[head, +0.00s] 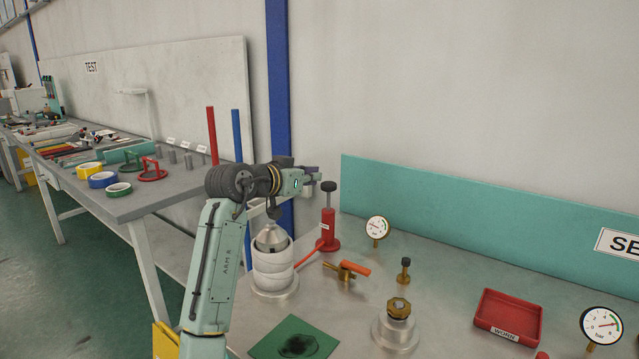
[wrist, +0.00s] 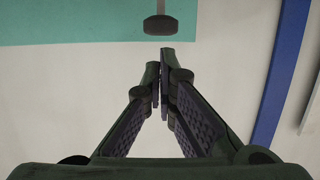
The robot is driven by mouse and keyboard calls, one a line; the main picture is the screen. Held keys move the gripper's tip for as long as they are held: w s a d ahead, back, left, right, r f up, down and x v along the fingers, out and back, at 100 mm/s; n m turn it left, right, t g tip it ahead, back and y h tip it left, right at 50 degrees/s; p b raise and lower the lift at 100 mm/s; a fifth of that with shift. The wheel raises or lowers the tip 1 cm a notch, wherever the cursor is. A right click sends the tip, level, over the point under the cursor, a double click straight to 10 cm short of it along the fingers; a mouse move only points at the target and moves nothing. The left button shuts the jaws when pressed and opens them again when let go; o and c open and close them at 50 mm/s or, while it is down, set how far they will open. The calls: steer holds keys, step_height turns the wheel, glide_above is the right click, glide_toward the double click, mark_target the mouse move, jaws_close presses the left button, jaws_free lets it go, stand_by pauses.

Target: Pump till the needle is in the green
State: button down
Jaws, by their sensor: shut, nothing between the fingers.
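The pump is a red upright cylinder (head: 329,232) with a thin rod and a black knob (head: 328,186) raised above it. The knob also shows in the wrist view (wrist: 161,25), just beyond my fingertips and apart from them. My gripper (head: 316,174) is shut and empty, level with the knob and close to its left. Its fingertips (wrist: 160,62) meet in the wrist view. A small white dial gauge (head: 377,227) stands right of the pump; its needle is too small to read. A larger gauge (head: 602,325) at the lower right has a red needle pointing right.
A white vessel (head: 271,268) stands under my arm. A red tray (head: 508,317) and a brass-capped fitting (head: 398,308) stand to the right. A teal board backs the bench.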

steer(key=b+v, duration=0.1)
steer(key=v, duration=0.4)
steer(key=shift+s+r, duration=0.1)
steer(key=shift+s, duration=0.05)
stand_by(1.1)
steer(key=r+b, duration=0.1)
steer(key=r, duration=0.1)
steer(key=r+b, duration=0.1)
steer(key=r, duration=0.1)
steer(key=shift+d+r+b, duration=0.25)
steer(key=shift+b, duration=0.05)
steer(key=p, duration=0.3)
glide_above(329, 196)
steer(key=s, duration=0.2)
step_height(329, 196, down, 2)
steer(key=shift+w+a+f+p, duration=0.1)
steer(key=shift+a+f+p, duration=0.15)
steer(key=shift+f, duration=0.85)
steer(key=shift+w+a+f+p, duration=0.1)
steer(key=shift+a+f+p, duration=0.1)
steer(key=shift+f, duration=0.9)
steer(key=shift+f, duration=0.15)
